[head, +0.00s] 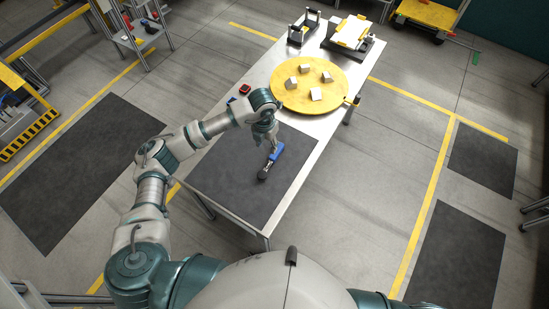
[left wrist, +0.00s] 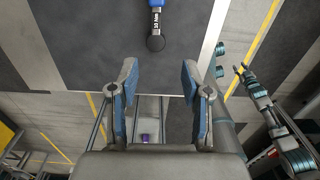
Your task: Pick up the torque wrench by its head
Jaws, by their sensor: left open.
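The torque wrench (head: 275,153) has a blue grip and a round black head (head: 263,174) and lies on the dark mat (head: 230,190) on the table. In the left wrist view the wrench's grey shaft (left wrist: 156,20) enters from the top, and its black head (left wrist: 156,43) points down the picture. My left gripper (head: 270,146) is over the wrench's blue part in the head view. In the left wrist view this gripper (left wrist: 158,75) is open and empty, with the wrench head beyond the gap between the fingers.
A yellow round board (head: 330,88) with several grey blocks lies farther along the table. A small red and black item (head: 245,89) is near the left edge. The mat around the wrench is clear.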

